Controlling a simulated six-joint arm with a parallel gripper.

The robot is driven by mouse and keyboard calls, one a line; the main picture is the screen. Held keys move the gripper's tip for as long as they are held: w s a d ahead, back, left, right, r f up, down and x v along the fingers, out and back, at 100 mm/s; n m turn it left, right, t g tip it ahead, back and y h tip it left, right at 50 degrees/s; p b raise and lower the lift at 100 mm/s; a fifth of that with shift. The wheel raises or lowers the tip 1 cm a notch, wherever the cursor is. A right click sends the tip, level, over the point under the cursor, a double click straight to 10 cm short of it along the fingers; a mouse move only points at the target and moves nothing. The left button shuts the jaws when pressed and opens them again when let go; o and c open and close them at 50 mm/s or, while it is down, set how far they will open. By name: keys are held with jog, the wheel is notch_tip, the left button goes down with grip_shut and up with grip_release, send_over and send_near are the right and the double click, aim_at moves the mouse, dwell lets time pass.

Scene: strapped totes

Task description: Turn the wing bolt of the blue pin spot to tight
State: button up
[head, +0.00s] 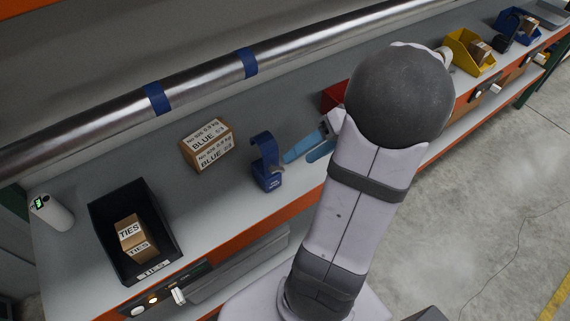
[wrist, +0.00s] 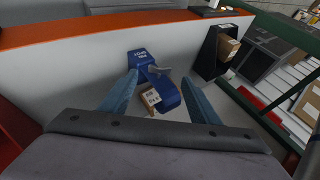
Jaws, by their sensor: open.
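The blue pin spot (head: 266,176) stands on the grey bench, with a hooked clamp at its top and a pale label on its base. It also shows in the wrist view (wrist: 168,94), ahead of my fingers. A small grey part on its side, seemingly the wing bolt (wrist: 160,70), shows between the finger lines; its turn position cannot be told. My gripper (head: 296,159) is open and empty, its two blue fingers just right of the pin spot in the head view. In the wrist view the fingers (wrist: 160,80) point toward it, with no clear contact.
A cardboard box (head: 207,146) labelled BLUE stands left of the pin spot. A black bin (head: 105,236) holds a TIES box (head: 131,232). A metal pipe (head: 200,85) with two blue bands runs along the back. A red bin (head: 335,96) is partly behind my arm. A white cylinder (head: 50,212) stands far left.

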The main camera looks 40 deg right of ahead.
aim_at(280, 171)
jog(key=shift+p+x, duration=1.05)
jog(key=shift+x, duration=2.65)
jog(key=c, duration=1.1)
